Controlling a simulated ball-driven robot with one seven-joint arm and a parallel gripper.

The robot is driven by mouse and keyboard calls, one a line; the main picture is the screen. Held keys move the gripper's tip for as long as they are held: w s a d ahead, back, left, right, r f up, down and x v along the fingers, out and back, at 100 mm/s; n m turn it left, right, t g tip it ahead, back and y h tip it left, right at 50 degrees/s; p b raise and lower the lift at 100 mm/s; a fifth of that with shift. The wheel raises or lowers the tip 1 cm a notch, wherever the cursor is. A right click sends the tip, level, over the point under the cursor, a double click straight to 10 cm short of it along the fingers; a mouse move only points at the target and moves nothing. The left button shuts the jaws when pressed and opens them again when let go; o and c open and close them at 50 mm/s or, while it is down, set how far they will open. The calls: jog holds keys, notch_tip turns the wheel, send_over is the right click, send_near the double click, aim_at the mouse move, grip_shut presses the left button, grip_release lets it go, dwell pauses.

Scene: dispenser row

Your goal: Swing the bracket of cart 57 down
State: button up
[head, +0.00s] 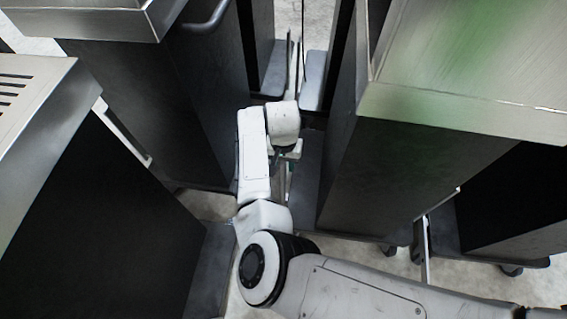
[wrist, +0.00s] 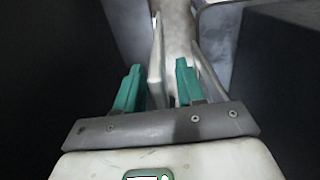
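My gripper (wrist: 158,68) has two green fingers spread apart in the wrist view. A pale, thin upright bar (wrist: 156,50) runs between them, with a gap to each finger; it looks like a bracket, but I cannot tell which cart it belongs to. In the head view my gripper (head: 284,160) is low in the narrow gap between tall dark carts, mostly hidden under my white arm. No number 57 is readable on any cart.
A large cart with a green-tinted metal top (head: 460,60) stands close on the right. A dark cart (head: 190,110) stands on the left, and another with a slotted top (head: 40,95) is nearer. The gap around my arm is narrow. Pale floor (head: 360,250) shows below.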

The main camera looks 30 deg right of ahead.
grip_shut()
dwell(0.4)
